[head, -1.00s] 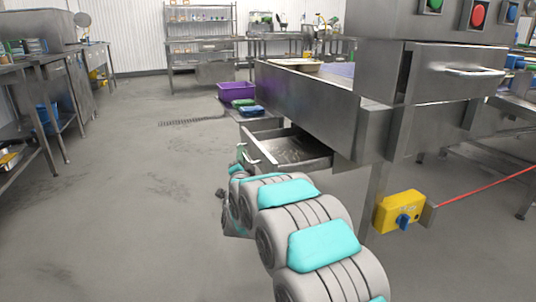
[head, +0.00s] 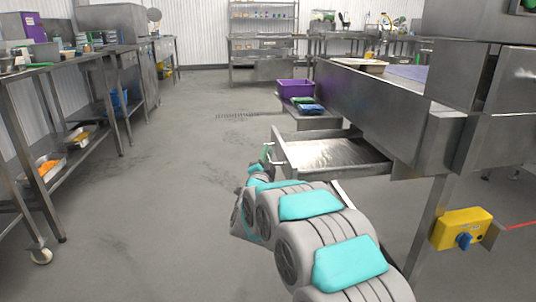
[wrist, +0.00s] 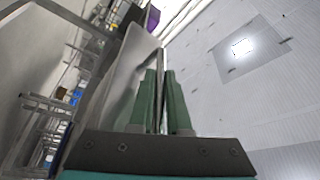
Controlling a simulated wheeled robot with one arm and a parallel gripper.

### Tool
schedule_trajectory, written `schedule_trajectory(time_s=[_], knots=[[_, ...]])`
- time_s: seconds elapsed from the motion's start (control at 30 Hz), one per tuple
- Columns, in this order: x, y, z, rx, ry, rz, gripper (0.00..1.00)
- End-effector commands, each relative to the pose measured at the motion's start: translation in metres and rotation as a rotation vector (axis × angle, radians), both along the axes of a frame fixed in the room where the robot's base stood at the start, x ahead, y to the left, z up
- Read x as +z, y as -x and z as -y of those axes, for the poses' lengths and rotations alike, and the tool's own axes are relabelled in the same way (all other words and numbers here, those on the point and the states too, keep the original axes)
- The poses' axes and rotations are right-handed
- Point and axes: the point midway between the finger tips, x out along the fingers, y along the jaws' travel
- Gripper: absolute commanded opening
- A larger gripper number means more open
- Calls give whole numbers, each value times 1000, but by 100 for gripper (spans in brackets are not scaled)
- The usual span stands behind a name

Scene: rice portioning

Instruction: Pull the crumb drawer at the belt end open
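The crumb drawer (head: 338,153) is a shallow steel tray under the belt end. It stands open, sticking out to the left, and its bare inside shows. My gripper (head: 266,153) is at the drawer's front, by its handle. In the wrist view my gripper's green fingers (wrist: 159,100) are closed around a thin upright metal bar (wrist: 160,62), which looks like the drawer handle. The contact is small and partly hidden in the head view.
The steel belt housing (head: 385,105) stands above the drawer. A yellow switch box (head: 461,228) is at the lower right. A purple crate (head: 296,88) stands behind the drawer. A steel bench (head: 75,60) lines the left. The floor between is clear.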

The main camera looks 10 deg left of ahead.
Motion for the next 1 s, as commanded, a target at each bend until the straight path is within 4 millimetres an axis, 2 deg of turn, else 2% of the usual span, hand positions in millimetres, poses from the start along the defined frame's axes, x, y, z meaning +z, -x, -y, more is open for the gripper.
schedule_trajectory(time_s=[0.03,0.27,0.67,0.87,1.0], knots=[[-1,0,0,0,0,-2,20],[0,0,0,0,0,0,45],[-1,5,0,1,-1,1,45],[-8,26,-1,2,2,-5,45],[-11,47,-2,2,1,-2,45]])
